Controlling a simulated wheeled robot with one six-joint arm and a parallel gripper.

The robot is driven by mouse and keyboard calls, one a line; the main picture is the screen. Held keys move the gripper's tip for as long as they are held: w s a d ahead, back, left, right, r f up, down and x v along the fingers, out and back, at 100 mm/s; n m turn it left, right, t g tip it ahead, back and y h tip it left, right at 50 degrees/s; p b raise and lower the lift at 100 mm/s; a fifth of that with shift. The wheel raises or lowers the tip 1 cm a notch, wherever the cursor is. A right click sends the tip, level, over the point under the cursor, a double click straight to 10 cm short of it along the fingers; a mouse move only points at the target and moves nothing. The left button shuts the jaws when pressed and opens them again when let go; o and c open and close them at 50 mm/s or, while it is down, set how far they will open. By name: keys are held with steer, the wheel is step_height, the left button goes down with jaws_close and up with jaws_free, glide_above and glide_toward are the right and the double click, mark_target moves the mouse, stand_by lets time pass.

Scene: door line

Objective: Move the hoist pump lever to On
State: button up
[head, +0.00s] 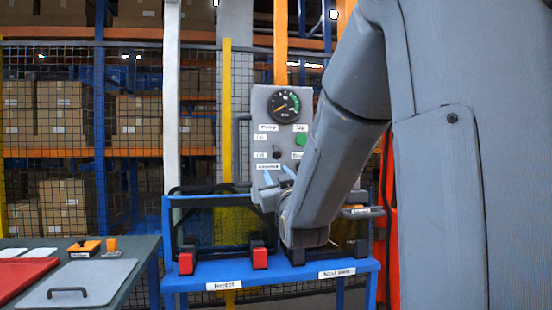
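The hoist control panel (262,100) is a grey box at the centre with a round gauge on top. Under the "Pump" label, the small black pump lever (277,154) stands level with the lower of two small labels, which seems to read Off. The upper label (260,137) seems to read On. A green button (301,139) is to its right, under "Up". My gripper (279,174) is just below the lever, in front of the panel's lower part. Its two light-blue fingertips are apart with nothing visible between them. My arm hides the panel's lower right.
A blue bench (200,274) with black frames and red blocks stands below the panel. A dark table (120,255) at lower left holds a red tray (22,277), a grey lid and orange-topped items. Mesh fencing and shelves of boxes (60,110) are behind.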

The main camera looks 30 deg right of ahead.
mark_target(278, 157)
steer(key=r, duration=0.2)
steer(key=d+t, duration=0.1)
steer(key=shift+s+r+h, duration=0.3)
steer(key=shift+r+h, duration=0.1)
steer(key=shift+w+r, duration=0.25)
steer(key=p+x, duration=0.2)
steer(key=x, duration=0.5)
jaws_close()
